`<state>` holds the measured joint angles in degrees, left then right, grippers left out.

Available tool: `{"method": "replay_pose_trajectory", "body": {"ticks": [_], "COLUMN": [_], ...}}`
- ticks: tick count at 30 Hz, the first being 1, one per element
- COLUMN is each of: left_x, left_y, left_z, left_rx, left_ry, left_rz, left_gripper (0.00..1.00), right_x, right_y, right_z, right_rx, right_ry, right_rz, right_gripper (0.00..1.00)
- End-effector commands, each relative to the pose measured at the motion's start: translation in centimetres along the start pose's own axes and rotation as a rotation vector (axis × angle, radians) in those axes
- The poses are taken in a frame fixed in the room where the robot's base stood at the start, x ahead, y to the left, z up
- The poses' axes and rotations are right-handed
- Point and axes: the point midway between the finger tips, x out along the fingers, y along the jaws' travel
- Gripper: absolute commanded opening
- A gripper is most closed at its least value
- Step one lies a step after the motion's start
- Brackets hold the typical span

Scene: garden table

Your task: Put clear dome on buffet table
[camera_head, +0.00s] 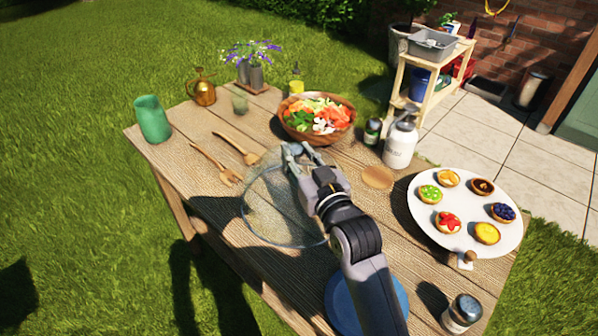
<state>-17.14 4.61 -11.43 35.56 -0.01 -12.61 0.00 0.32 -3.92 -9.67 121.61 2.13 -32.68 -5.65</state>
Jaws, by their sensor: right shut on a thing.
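The clear dome (268,208) is see-through with a thin pale rim and shows over the middle front of the wooden buffet table (400,257). My right gripper (298,153) is shut on the dome at its upper side, and my forearm hides part of its right side. I cannot tell whether the dome's rim touches the tabletop. My left gripper is not in view.
A white platter (416,214) of several tarts is at right, and a blue plate (339,303) lies partly under my arm. A salad bowl (344,124), white bottle (399,143), wooden servers (213,165) and green cup (152,119) surround the dome. Bare wood shows at left.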

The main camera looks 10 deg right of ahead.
Motion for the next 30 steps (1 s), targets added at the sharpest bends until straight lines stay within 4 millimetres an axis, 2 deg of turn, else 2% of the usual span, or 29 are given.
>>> {"method": "replay_pose_trajectory", "body": {"ticks": [10, 22, 23, 30], "left_x": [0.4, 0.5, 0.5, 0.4], "left_y": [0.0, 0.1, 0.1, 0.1], "left_z": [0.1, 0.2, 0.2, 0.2], "left_rx": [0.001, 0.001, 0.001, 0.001], "left_ry": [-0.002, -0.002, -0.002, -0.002], "left_rz": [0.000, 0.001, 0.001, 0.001], "left_gripper": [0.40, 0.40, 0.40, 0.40], "right_x": [0.0, 0.0, 0.0, 0.0], "right_y": [0.0, 0.0, 0.0, 0.0], "right_z": [4.1, 4.5, 4.7, 4.6], "right_rx": [0.001, 0.000, 0.000, 0.000], "right_ry": [0.002, 0.005, 0.000, 0.000], "right_rz": [0.000, 0.000, 0.000, 0.000], "right_gripper": [0.00, 0.00, 0.30, 0.46]}}
